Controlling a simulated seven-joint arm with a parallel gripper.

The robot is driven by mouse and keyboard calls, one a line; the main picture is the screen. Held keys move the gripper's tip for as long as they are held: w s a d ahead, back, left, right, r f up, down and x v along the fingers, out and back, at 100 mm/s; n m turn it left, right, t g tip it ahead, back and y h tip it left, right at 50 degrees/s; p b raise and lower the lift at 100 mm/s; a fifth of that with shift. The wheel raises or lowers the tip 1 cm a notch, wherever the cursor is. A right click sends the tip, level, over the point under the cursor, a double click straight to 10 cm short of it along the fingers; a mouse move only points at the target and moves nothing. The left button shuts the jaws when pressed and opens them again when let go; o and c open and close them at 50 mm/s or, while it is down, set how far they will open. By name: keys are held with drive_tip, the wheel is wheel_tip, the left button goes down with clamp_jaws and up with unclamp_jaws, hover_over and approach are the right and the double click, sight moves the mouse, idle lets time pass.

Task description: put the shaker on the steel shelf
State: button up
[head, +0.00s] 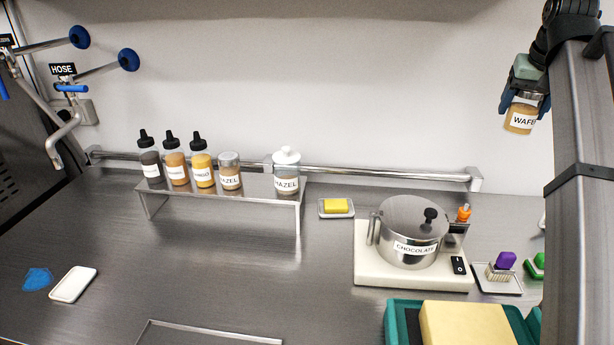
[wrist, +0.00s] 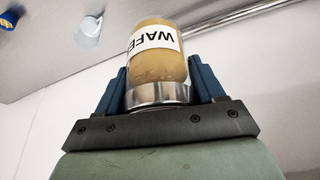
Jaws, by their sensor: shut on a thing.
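The shaker (head: 521,118) is a clear jar of tan powder with a steel cap and a label starting "WAFE". My gripper (head: 525,92) is shut on it and holds it high in the air at the upper right of the head view. In the wrist view the shaker (wrist: 158,52) sits between the two blue fingers, its steel cap toward the palm. The steel shelf (head: 222,190) stands at the back left of the counter, far from my gripper. It bears squeeze bottles (head: 175,170), a steel-capped HAZEL shaker (head: 230,178) and a white-lidded HAZEL jar (head: 287,180).
A bare gap lies on the shelf between the HAZEL shaker and the HAZEL jar. The CHOCOLATE pot (head: 410,235) on its white base and a yellow sponge (head: 337,206) stand right of the shelf. A steel rail (head: 390,173) runs along the wall.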

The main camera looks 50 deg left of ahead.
drive_tip(key=s+a+n+g+y, duration=0.1)
drive_tip(key=s+a+n, duration=0.25)
drive_tip(key=a, duration=0.45)
drive_tip(key=s+a+n+g, duration=0.15)
drive_tip(key=s+a, duration=0.25)
drive_tip(key=a, duration=0.4)
drive_tip(key=n+g, duration=0.4)
drive_tip(key=n, duration=0.9)
hover_over(257, 187)
wheel_tip(257, 187, down, 4)
drive_tip(key=f, duration=0.1)
drive_tip(key=shift+t+y, duration=0.25)
drive_tip(key=shift+y, duration=0.15)
wheel_tip(257, 187, down, 18)
drive_tip(key=shift+f, duration=0.1)
drive_tip(key=o, duration=1.1)
drive_tip(key=shift+f, duration=0.1)
